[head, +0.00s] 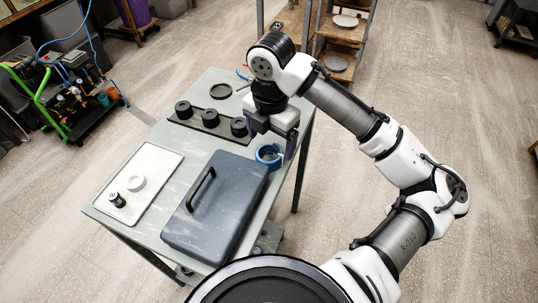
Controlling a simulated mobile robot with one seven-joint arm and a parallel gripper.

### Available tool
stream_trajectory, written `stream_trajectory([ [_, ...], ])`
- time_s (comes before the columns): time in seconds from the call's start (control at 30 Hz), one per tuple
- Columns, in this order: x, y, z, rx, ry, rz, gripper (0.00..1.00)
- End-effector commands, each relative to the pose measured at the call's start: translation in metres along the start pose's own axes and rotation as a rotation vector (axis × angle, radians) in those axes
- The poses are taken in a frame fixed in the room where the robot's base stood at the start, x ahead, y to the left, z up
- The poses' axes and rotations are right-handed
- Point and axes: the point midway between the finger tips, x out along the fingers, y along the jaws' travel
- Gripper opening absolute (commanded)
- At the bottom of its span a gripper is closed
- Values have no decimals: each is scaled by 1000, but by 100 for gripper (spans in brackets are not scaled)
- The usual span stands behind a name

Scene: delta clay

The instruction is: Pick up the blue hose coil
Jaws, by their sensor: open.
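The blue hose coil (267,162) lies on the right side of the grey table (148,235), beside the far right corner of a dark grey lidded case. My gripper (271,148) points down above the table's right side, close to the coil in the picture. It is open, with dark fingers apart, and nothing shows between them. The right finger overlaps the area just right of the coil. I cannot tell the exact height of the fingertips over the coil.
The dark grey case (225,215) with a black handle stands just left of the coil. A black rack (205,120) with several dark round pieces lies behind. A white tray (152,168) holds a white ring (136,183) and a small dark cylinder (117,199). Shelves stand beyond.

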Motion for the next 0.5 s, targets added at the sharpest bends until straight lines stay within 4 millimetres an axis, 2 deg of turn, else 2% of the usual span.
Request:
stream_trajectory([
  [0.3, 43, 1, 1, 0, 1, -2, 84],
  [0.5, 49, 1, 1, -1, 1, 0, 84],
])
